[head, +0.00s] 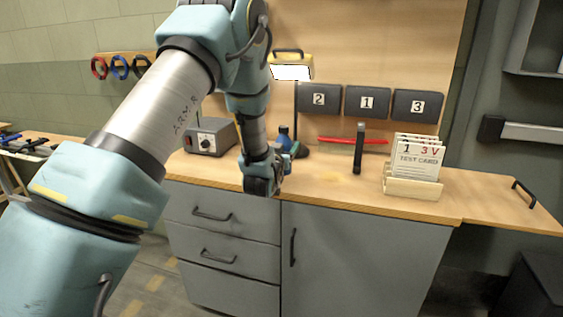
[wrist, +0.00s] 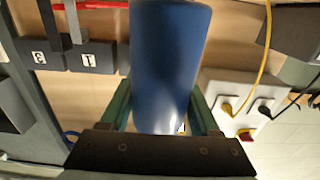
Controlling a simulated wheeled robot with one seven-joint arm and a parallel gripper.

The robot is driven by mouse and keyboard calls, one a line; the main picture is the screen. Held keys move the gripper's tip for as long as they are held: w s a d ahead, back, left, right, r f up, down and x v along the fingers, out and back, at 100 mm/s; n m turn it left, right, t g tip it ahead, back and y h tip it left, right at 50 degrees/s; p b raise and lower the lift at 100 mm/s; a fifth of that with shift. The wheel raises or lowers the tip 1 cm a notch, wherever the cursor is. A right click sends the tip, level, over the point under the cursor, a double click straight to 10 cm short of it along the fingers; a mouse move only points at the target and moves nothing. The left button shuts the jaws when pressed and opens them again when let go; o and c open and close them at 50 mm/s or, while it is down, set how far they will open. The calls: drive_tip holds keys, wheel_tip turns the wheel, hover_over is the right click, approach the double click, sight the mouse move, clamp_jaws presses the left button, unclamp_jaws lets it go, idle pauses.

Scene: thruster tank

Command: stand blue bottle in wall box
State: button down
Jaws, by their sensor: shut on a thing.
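The blue bottle (wrist: 170,65) fills the middle of the wrist view, between the two green fingers of my gripper (wrist: 162,108). My gripper is shut on it. In the head view only a small part of the bottle (head: 283,135) shows beside my gripper (head: 288,152), above the left part of the bench; its base is hidden. Three dark wall boxes hang on the back panel, labelled 2 (head: 319,99), 1 (head: 367,103) and 3 (head: 417,106). Boxes 1 (wrist: 91,58) and 3 (wrist: 37,54) show at the left of the wrist view. The insides of the boxes cannot be seen.
A grey device (head: 209,137) stands at the left of the bench. A test card holder (head: 412,187) stands at the right. A yellow-topped lamp (head: 292,66) is left of box 2.

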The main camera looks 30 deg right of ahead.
drive_tip(key=shift+d+f+p, duration=0.1)
drive_tip(key=shift+f+p, duration=0.5)
drive_tip(key=shift+f, duration=1.8)
drive_tip(key=shift+f, duration=0.2)
drive_tip(key=shift+c, duration=0.6)
unclamp_jaws()
drive_tip(key=shift+s, duration=0.1)
